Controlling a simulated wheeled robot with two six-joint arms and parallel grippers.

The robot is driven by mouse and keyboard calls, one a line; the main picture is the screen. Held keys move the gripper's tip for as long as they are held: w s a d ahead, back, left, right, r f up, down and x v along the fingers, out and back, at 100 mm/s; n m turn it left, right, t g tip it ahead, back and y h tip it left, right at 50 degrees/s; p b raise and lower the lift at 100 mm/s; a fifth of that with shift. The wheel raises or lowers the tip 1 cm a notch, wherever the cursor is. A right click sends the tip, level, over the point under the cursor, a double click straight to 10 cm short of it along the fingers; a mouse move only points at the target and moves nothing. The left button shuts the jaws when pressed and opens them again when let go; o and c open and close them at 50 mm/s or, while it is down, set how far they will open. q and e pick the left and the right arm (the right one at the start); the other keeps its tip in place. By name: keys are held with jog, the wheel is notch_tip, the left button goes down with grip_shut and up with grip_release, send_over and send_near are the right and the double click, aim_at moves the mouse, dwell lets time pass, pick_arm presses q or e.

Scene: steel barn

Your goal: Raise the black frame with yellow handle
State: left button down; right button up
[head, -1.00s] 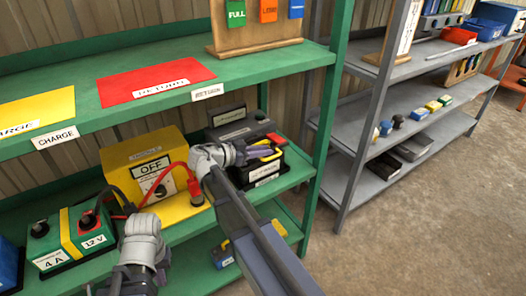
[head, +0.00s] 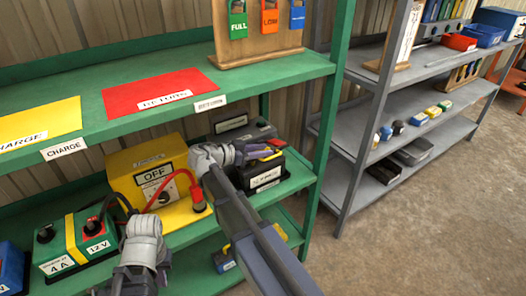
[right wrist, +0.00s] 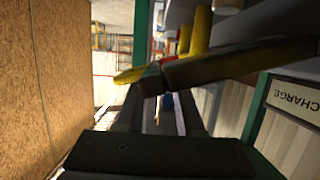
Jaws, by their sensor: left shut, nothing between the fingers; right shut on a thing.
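A black frame with a yellow handle (head: 268,156) is at the black battery (head: 266,178) on the green rack's middle shelf. My right gripper (head: 240,152) is shut on it from the left. In the right wrist view, the black bar (right wrist: 215,66) of the frame and its yellow parts cross in front of the dark fingers. I cannot tell whether the frame's lower part is clear of the battery. My left gripper (head: 142,268) is shut and empty, low in front of the green charger (head: 75,240); its fingertips are hard to make out.
A yellow OFF box (head: 150,170) with a red cable stands left of my right gripper. The green upper shelf (head: 275,75), with red and yellow mats, is above. A green post (head: 328,130) stands right of the battery. A grey rack (head: 370,140) is farther right.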

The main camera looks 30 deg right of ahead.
jog(key=shift+o, duration=0.4)
jog(key=shift+w+a+r, duration=0.15)
jog(key=shift+w+r, duration=0.25)
jog(key=shift+w, duration=0.05)
jog(key=shift+r, duration=0.1)
jog(key=shift+o, duration=0.5)
jog(key=shift+w+r+p, duration=0.45)
jog(key=shift+r+p, duration=0.1)
jog(key=shift+p, duration=0.25)
jog(key=shift+o, duration=0.3)
jog(key=shift+w, duration=0.1)
jog(key=shift+o, duration=0.6)
jog(key=shift+w+a+r+p, duration=0.1)
jog(key=shift+w+r+p, duration=0.5)
jog(key=shift+r+p, duration=0.05)
jog(key=shift+o, duration=0.3)
jog(key=shift+w+r, duration=0.1)
